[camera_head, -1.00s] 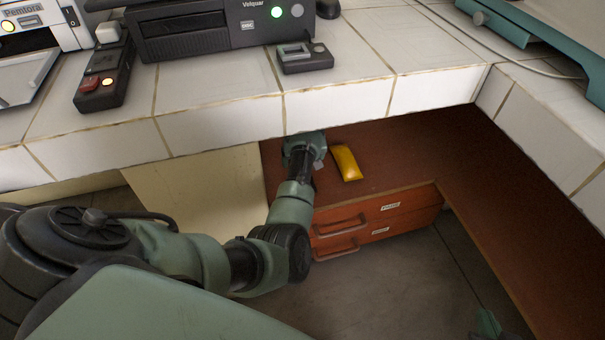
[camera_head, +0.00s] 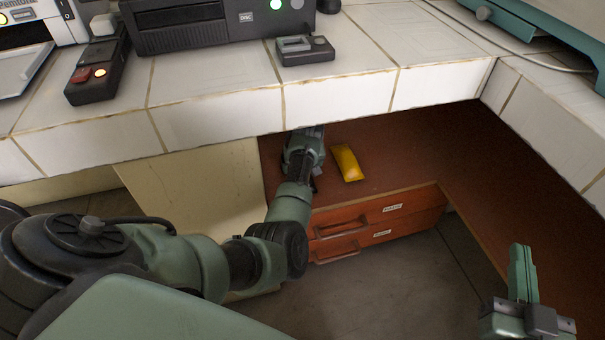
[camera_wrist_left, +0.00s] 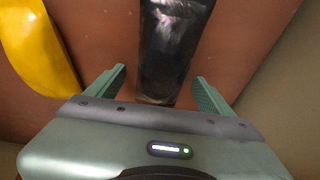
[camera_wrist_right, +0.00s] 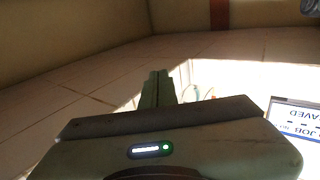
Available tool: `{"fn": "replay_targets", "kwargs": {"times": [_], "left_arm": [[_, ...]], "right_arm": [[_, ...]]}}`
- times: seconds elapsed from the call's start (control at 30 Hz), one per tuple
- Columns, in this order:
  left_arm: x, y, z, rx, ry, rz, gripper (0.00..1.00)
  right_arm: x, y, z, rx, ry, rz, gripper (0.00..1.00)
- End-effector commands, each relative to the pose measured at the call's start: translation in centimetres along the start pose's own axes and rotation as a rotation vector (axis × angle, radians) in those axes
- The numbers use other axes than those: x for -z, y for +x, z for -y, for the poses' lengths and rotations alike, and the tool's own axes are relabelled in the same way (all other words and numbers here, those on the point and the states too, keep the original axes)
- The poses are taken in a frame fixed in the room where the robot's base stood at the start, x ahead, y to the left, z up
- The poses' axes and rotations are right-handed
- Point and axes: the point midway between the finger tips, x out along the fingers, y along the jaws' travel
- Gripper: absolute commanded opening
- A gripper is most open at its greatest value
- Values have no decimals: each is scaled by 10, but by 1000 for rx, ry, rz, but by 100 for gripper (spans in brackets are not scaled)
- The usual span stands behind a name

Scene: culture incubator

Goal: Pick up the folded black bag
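The folded black bag (camera_wrist_left: 172,50) is a dark, glossy strip on the reddish-brown surface in the left wrist view. My left gripper (camera_wrist_left: 158,76) is open. Its fingers stand on either side of the bag's near end, with a visible gap on each side. In the head view my left arm reaches under the tiled counter and hides the bag and the fingertips. My right gripper (camera_head: 521,268) is at the lower right of the head view. Its fingers are together and empty in the right wrist view (camera_wrist_right: 158,88).
A yellow object (camera_head: 347,163) lies beside my left gripper on the low brown shelf (camera_head: 395,150). Orange drawers (camera_head: 375,228) are below it. The tiled counter (camera_head: 340,100) overhangs the shelf and carries a black device (camera_head: 205,30) and small boxes. Open floor lies in front.

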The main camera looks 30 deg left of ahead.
Motion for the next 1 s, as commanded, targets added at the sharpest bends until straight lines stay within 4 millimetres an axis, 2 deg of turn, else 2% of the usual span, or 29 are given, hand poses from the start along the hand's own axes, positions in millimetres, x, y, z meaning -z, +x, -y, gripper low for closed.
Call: {"fn": "replay_targets", "kwargs": {"times": [0.03,0.2,0.23,0.63,0.87,1.0], "left_arm": [[0,0,0,0,0,0,67],[0,0,0,0,0,0,20],[0,0,0,0,0,-1,16],[1,-2,0,0,0,-1,16],[4,-8,2,0,1,-1,16],[7,-12,4,0,2,-1,16]], "right_arm": [[0,0,0,0,0,0,0],[0,0,0,0,0,1,0],[0,0,0,0,0,1,0],[-4,0,0,-1,0,29,0],[-38,-10,-6,-13,-3,209,0],[-65,-22,-10,-22,-4,363,0]]}}
